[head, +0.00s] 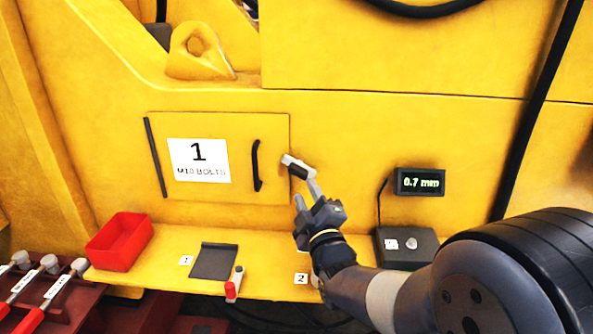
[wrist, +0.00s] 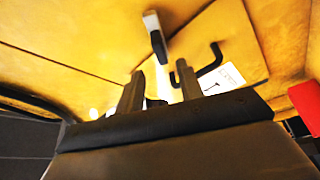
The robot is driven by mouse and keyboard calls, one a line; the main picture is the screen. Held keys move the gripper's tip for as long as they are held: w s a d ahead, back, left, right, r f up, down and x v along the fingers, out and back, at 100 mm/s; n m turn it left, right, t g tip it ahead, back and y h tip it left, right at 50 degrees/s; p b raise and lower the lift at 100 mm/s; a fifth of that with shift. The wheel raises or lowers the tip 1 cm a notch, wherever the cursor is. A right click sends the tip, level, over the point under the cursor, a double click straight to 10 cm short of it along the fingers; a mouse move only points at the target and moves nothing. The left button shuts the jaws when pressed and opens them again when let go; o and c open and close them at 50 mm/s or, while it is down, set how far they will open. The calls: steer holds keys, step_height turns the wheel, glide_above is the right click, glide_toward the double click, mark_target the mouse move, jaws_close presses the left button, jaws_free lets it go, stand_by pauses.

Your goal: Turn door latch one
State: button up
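Door one (head: 222,185) is a yellow panel labelled "1 M10 BOLTS", shut flush in the yellow wall. Its latch (head: 297,167), a silver and black lever, sits at the door's right edge, slanting down to the right. A black pull handle (head: 256,166) is left of the latch. My gripper (head: 307,197) is just below the latch, pointing up at it. In the wrist view the two fingers (wrist: 159,88) stand apart with nothing held, and the latch (wrist: 155,38) shows beyond their tips. I cannot tell whether a finger touches it.
A yellow ledge (head: 180,238) below the door holds a red bin (head: 119,241), a dark grey pad (head: 214,261) and a red-and-white item (head: 233,284). A display reading 0.7 mm (head: 420,182) and a black box (head: 405,246) stand right of my gripper. Red-handled tools (head: 40,300) lie lower left.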

mark_target(298, 175)
steer(key=p+x, duration=0.1)
steer(key=x, duration=0.7)
steer(key=shift+w+a+p, duration=0.1)
steer(key=shift+w+p, duration=0.2)
steer(key=shift+p, duration=0.05)
jaws_close()
